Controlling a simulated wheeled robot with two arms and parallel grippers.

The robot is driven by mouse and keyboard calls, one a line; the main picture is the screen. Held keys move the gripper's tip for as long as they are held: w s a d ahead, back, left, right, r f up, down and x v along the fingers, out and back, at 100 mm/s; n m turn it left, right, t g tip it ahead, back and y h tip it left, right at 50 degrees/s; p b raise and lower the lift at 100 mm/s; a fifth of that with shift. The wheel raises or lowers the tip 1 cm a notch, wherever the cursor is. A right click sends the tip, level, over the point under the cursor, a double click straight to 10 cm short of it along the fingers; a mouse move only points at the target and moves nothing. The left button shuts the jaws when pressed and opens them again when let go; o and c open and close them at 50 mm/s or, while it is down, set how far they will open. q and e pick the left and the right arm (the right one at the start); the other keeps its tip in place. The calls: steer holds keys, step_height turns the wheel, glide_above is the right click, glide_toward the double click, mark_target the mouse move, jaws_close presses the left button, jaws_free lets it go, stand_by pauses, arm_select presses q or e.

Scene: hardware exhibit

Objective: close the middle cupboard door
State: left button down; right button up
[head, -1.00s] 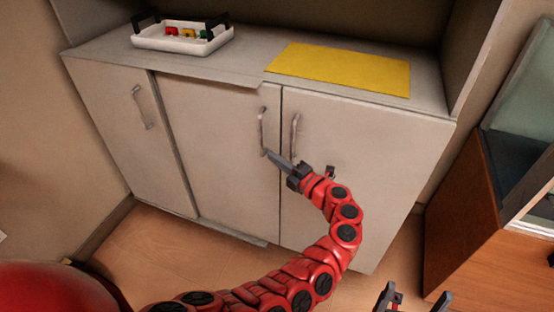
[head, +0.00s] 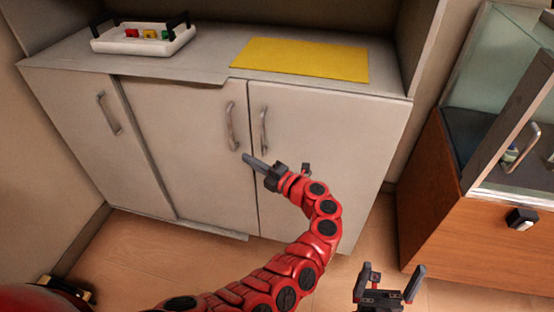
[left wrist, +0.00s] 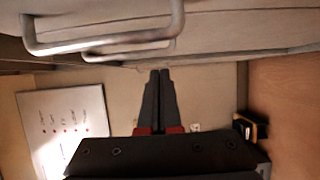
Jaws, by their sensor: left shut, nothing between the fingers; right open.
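The middle cupboard door (head: 180,140) is a pale panel with a curved metal handle (head: 231,125) near its right edge. A dark line shows along its top, and its lower right corner sticks out slightly, so it looks a little ajar. My left gripper (head: 247,158) is shut and empty, its tip just right of and below that handle, in front of the seam with the right door (head: 320,150). I cannot tell whether it touches the door. In the left wrist view the shut fingers (left wrist: 160,74) point past two handles. My right gripper (head: 390,275) is open and empty, low over the floor.
The left door (head: 80,130) looks closed. A white tray (head: 145,47) with small coloured blocks and a yellow mat (head: 300,60) lie on the countertop. A wood and glass display case (head: 440,190) stands at the right. Floor between is clear.

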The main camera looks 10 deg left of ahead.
arm_select(q)
steer(key=shift+w+d+b, duration=0.35)
steer(key=shift+d+b, duration=0.1)
steer(key=shift+d, duration=0.8)
steer(key=shift+w+d+b, duration=0.3)
steer(key=shift+d+b, duration=0.2)
steer(key=shift+d, duration=0.8)
steer(key=shift+w+d+b, duration=0.35)
steer(key=shift+d+b, duration=0.1)
steer(key=shift+d, duration=0.8)
steer(key=shift+d, duration=0.1)
